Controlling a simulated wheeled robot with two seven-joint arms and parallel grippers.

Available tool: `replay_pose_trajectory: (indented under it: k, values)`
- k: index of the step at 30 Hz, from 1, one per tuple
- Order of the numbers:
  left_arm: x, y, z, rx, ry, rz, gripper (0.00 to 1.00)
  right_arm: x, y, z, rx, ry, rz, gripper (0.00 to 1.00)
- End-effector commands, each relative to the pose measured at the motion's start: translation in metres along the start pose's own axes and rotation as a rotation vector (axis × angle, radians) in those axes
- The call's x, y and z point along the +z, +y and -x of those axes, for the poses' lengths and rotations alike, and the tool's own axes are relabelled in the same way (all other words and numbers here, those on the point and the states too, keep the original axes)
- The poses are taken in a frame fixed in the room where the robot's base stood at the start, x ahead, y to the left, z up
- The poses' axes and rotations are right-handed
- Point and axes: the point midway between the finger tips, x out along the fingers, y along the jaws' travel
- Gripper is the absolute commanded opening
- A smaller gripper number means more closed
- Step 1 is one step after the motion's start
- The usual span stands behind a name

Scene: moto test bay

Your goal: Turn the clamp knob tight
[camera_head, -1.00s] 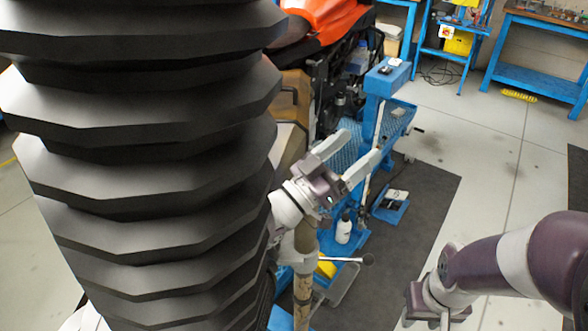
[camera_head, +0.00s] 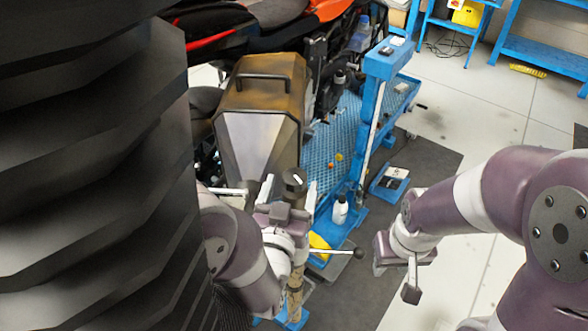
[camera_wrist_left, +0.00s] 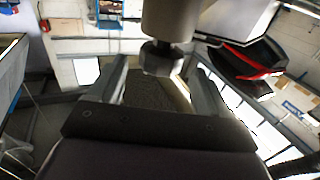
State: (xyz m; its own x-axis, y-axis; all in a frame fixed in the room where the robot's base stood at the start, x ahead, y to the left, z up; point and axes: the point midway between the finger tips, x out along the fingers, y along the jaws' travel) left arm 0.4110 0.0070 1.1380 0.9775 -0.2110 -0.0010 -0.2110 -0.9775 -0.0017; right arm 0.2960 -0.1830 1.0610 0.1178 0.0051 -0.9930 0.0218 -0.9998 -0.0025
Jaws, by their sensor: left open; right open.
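The dark clamp knob (camera_head: 294,181), with a white mark on its top, sits at the upper end of a post in the head view. My left gripper (camera_head: 289,188) is open, with one finger on each side of the knob. In the left wrist view the dark knob (camera_wrist_left: 162,58) lies between the open fingers (camera_wrist_left: 160,85), under a grey cylinder (camera_wrist_left: 168,18). Gaps show on both sides of it there, so the fingers look apart from it. My right gripper (camera_head: 398,276) is open and empty at the right, away from the knob.
A motorcycle with a brown-black case (camera_head: 262,105) stands behind the knob. A blue stand (camera_head: 372,110) and white bottle (camera_head: 340,211) are to its right. Floor at right is free.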

Motion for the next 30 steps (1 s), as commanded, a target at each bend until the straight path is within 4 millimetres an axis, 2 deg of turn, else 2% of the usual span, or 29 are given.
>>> replay_pose_trajectory:
  k: [3,6,17,22,30]
  values:
    - [-0.002,-0.001,-0.021,-0.002,-0.001,0.0,0.78,-0.001,0.0,0.007,0.0,0.0,0.0,0.4]
    - [-0.001,0.0,-0.032,0.0,0.001,0.001,0.78,-0.001,0.0,0.009,0.0,0.0,0.0,0.4]
    - [0.0,0.0,-0.039,0.001,0.001,0.001,0.78,-0.001,0.0,0.009,0.0,0.0,0.0,0.4]
    - [0.0,0.0,-0.039,0.001,0.001,0.001,0.28,-0.001,0.0,0.009,0.0,0.0,0.0,0.4]
    - [0.001,-0.002,-0.04,0.082,0.004,0.003,0.28,0.0,0.0,0.001,0.0,0.0,0.0,0.4]
